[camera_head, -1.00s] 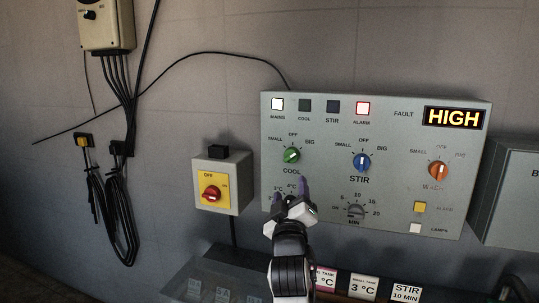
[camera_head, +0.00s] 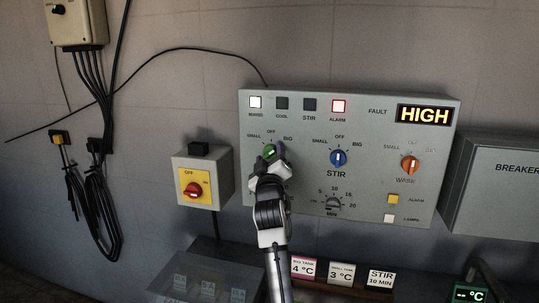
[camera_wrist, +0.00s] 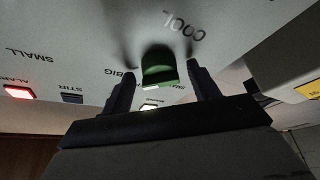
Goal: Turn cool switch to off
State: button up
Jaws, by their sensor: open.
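The cool switch (camera_head: 268,150) is a green knob on the grey control panel, with SMALL, OFF and BIG printed around it. Its white mark seems to lean up and right, towards BIG, but my gripper partly covers it in the head view. My gripper (camera_head: 271,157) is open at the knob, with its fingers close to it. In the wrist view the green knob (camera_wrist: 158,67) sits between the two dark, spread fingers of my gripper (camera_wrist: 160,84).
The blue stir knob (camera_head: 338,158) and orange wash knob (camera_head: 410,165) are to the right, with a timer dial (camera_head: 333,202) below. A yellow box with a red rotary switch (camera_head: 195,190) stands left. The display (camera_head: 424,115) reads HIGH. Label cards (camera_head: 341,273) stand below the panel.

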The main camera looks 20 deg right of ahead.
jog(key=shift+c, duration=0.4)
jog(key=c, duration=0.9)
jog(key=shift+r+n, duration=0.1)
jog(key=shift+n, duration=0.4)
jog(key=n+y, duration=0.2)
jog(key=n, duration=0.2)
jog(key=shift+d+g+p, duration=0.1)
jog(key=shift+g+p, duration=0.3)
jog(key=n+g, duration=0.1)
jog(key=n, duration=0.2)
jog(key=n+y, duration=0.1)
jog(key=n, duration=0.1)
jog(key=shift+r+n+g, duration=0.15)
jog(key=shift+n+g, duration=0.25)
jog(key=o, duration=1)
